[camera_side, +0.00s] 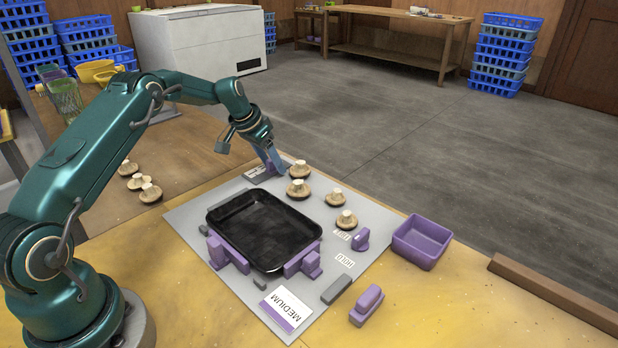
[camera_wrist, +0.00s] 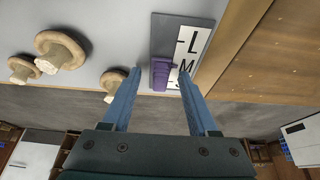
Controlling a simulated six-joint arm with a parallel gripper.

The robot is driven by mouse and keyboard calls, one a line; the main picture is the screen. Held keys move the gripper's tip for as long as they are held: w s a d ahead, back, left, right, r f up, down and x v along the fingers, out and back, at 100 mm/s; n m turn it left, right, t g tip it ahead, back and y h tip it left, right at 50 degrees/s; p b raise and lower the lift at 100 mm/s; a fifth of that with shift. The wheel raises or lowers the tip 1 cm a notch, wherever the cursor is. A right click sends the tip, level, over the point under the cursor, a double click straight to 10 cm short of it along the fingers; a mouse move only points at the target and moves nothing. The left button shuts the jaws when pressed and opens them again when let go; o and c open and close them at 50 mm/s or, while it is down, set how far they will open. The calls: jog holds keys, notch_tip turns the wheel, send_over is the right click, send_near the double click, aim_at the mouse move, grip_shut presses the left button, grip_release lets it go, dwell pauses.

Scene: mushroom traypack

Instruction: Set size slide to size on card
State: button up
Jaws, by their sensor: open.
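The size slide is a purple knob (camera_wrist: 160,75) on a grey-backed scale (camera_wrist: 181,40) at the far edge of the grey mat. My gripper (camera_wrist: 159,72) is open, with one blue finger on each side of the knob; contact cannot be told. In the side view my gripper (camera_side: 277,166) is low over the scale, partly covering it. The card (camera_side: 287,308) reads MEDIUM and lies at the mat's near edge.
A black tray (camera_side: 217,219) sits between purple blocks mid-mat. Several mushrooms (camera_side: 299,189) stand close to the gripper and along the right. A purple bin (camera_side: 421,243) and a purple-topped block (camera_side: 367,306) are at the right. A small purple knob (camera_side: 361,240) stands near the labels.

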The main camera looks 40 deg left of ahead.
jog(key=shift+v, duration=2.2)
